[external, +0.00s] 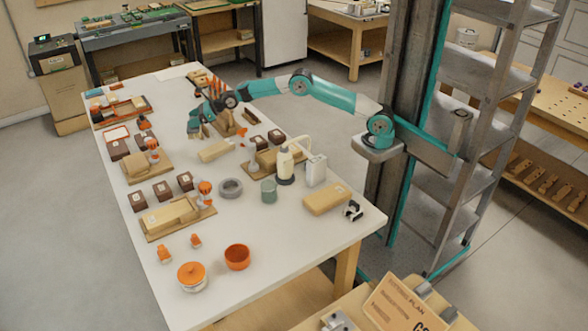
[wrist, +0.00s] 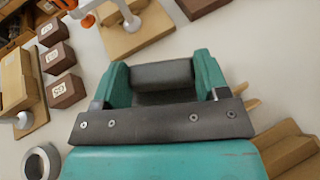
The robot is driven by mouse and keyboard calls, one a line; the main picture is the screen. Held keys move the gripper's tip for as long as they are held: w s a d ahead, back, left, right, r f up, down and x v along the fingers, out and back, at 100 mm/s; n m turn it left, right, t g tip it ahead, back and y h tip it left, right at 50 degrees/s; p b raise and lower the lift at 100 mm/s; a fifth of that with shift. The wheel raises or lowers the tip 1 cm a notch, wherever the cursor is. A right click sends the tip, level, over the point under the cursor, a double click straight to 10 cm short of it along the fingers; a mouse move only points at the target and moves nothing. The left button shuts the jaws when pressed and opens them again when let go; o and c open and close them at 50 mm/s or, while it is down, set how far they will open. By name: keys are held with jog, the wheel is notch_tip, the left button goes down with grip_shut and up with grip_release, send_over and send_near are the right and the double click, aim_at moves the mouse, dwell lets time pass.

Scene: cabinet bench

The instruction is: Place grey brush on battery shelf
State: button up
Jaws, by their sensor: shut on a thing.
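My gripper (wrist: 160,80) is shut on the grey brush (wrist: 162,74), whose dark grey block shows between the two teal fingers in the wrist view. The rest of the brush is hidden behind the gripper's plate. In the external view, my gripper (external: 196,124) hangs over the far half of the white table, left of a wooden stand (external: 222,128). Several wooden stands with dark brown labelled blocks beside them are on the table; I cannot tell which is the battery shelf.
A wooden block (external: 215,151) lies just in front of my gripper. The white table (external: 300,240) is clear at front right.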

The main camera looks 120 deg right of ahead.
aim_at(199, 133)
notch_tip(199, 133, down, 8)
jog(key=shift+f, duration=0.1)
dwell(0.4)
jog(key=o, duration=1)
jog(key=shift+f, duration=0.15)
jog(key=shift+o, duration=0.2)
jog(key=shift+s+a+r, duration=0.1)
jog(key=shift+s+r, duration=0.3)
jog(key=shift+s, duration=0.1)
jog(key=shift+o, duration=0.5)
jog(key=v, duration=1.1)
